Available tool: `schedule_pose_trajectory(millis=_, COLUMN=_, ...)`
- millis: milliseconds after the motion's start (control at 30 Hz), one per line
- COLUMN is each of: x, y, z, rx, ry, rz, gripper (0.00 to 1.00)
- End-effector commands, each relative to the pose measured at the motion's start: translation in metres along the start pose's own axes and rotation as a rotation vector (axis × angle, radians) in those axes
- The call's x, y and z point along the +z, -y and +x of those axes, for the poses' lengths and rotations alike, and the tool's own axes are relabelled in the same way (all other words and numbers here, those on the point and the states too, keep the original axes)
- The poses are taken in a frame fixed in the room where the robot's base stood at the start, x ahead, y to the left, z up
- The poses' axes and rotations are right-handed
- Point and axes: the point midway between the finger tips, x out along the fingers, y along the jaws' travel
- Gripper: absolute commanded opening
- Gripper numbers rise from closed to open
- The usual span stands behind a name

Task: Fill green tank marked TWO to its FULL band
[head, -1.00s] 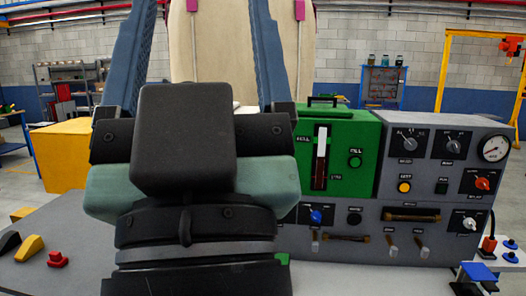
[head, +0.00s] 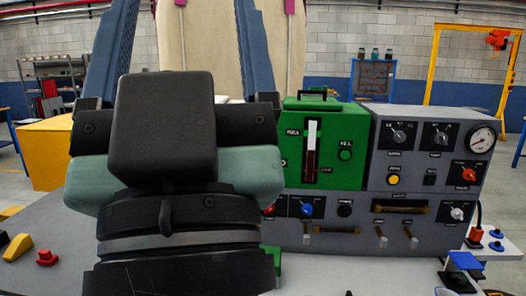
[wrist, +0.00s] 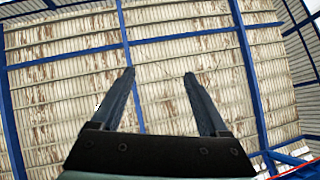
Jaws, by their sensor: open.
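A green tank (head: 296,172) stands on the panel, right of my arm in the head view, its left side hidden by the arm. Its upright gauge (head: 312,148) is pale in the upper part and dark red below, with a label beside it reading roughly FULL near the top and one reading roughly LOW near the bottom. A round green button (head: 345,155) labelled roughly FILL is right of the gauge. I cannot see a TWO mark. My gripper (wrist: 159,73) is open and empty, pointing up; the wrist view shows only roof behind it. It is apart from the tank.
The grey panel (head: 375,165) carries dials, a yellow button (head: 393,180), a blue knob (head: 306,209), a red knob, handles and a pressure gauge (head: 482,141). A yellow box (head: 45,160) stands left. Yellow and red pieces lie on the grey surface at lower left.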

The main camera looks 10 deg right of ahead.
Motion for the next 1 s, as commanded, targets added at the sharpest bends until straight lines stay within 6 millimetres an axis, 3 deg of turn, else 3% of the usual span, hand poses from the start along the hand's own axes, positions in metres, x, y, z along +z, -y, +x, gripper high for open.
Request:
schedule_pose_trajectory(millis=100, x=0.0000, y=0.0000, z=0.0000, rx=0.000, ry=0.000, rz=0.000, gripper=0.74)
schedule_pose_trajectory(millis=500, x=0.0000, y=0.0000, z=0.0000, rx=0.000, ry=0.000, rz=0.000, gripper=0.02)
schedule_pose_trajectory(millis=1000, x=0.0000, y=0.0000, z=0.0000, rx=0.000, ry=0.000, rz=0.000, gripper=0.00)
